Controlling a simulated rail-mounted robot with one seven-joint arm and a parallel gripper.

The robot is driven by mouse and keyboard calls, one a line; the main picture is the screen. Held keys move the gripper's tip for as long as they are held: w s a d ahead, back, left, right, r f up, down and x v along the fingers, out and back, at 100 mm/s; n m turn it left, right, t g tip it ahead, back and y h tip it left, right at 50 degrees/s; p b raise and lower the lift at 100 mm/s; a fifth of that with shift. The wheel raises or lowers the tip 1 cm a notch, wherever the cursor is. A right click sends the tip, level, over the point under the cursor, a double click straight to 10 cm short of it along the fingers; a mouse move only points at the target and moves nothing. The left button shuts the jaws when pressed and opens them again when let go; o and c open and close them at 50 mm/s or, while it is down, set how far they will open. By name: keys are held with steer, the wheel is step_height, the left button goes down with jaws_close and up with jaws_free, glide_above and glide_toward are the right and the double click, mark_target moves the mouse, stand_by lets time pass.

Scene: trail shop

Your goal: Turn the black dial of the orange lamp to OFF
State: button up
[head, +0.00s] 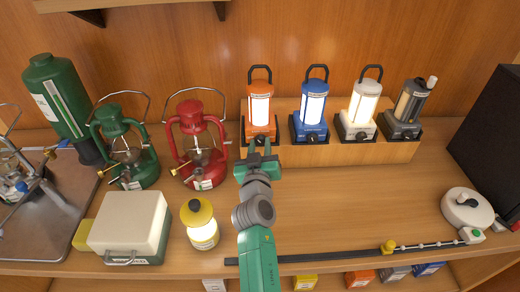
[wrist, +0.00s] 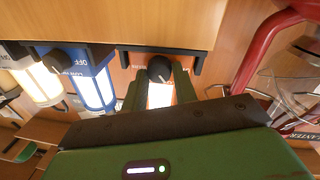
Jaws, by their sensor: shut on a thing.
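The orange lamp (head: 260,108) stands upright and lit at the left end of the wooden display step. In the wrist view it appears upside down, with its black dial (wrist: 159,69) facing me. My gripper (head: 262,146) reaches to the lamp's front base. In the wrist view my gripper (wrist: 160,76) has one green finger on each side of the dial and is shut on it. In the head view the fingers largely cover the dial. The small print by the dial is too blurred to tell its setting.
A lit blue lamp (head: 313,105), a lit white lamp (head: 360,108) and an unlit grey lamp (head: 408,108) stand to the right. A red lantern (head: 200,145) stands close on the left. The counter's right middle (head: 350,205) is clear.

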steer(key=o, duration=1)
steer(key=shift+s, duration=0.25)
steer(key=s+p, duration=0.1)
steer(key=s, duration=0.1)
steer(key=s+p, duration=0.1)
steer(key=s, duration=0.2)
steer(key=s+p, duration=0.1)
steer(key=s, duration=0.1)
steer(key=shift+s+a+f, duration=0.15)
steer(key=shift+a, duration=0.1)
